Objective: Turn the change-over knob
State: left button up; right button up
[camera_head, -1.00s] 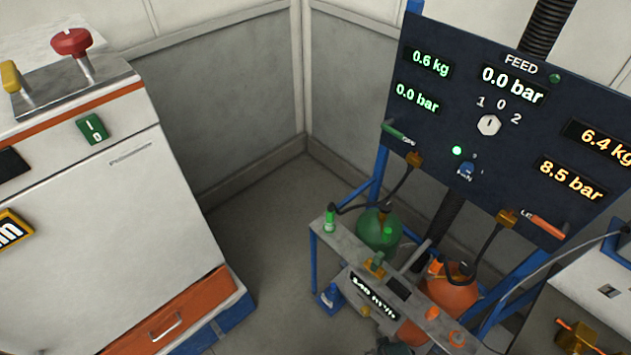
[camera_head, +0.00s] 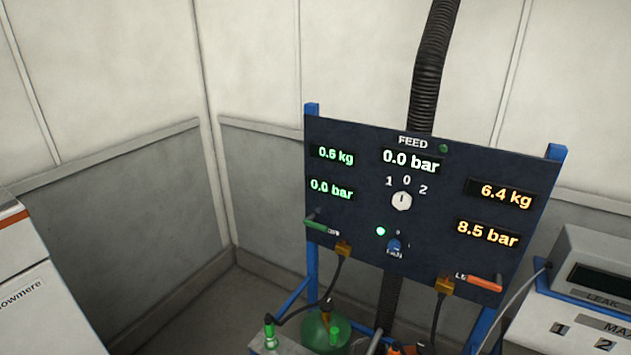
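The change-over knob (camera_head: 401,201) is a small pale, roughly hexagonal knob on the dark FEED panel (camera_head: 340,262). The marks 1, 0 and 2 stand in an arc above it. Its dark pointer line looks upright, toward the 0. The panel displays read 0.6 kg and 0.0 bar at left, 0.0 bar at top centre, and 6.4 kg and 8.5 bar at right. Neither of my grippers is in the head view, and nothing touches the knob.
A green lever (camera_head: 316,226) and an orange lever (camera_head: 485,284) sit at the panel's lower sides. A blue knob (camera_head: 393,245) is below the change-over knob. A green cylinder (camera_head: 322,330) stands below. A white cabinet (camera_head: 30,290) is at left, a leak tester (camera_head: 590,270) at right.

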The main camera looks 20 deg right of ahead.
aim_at(401, 200)
jog(key=z, duration=1.2)
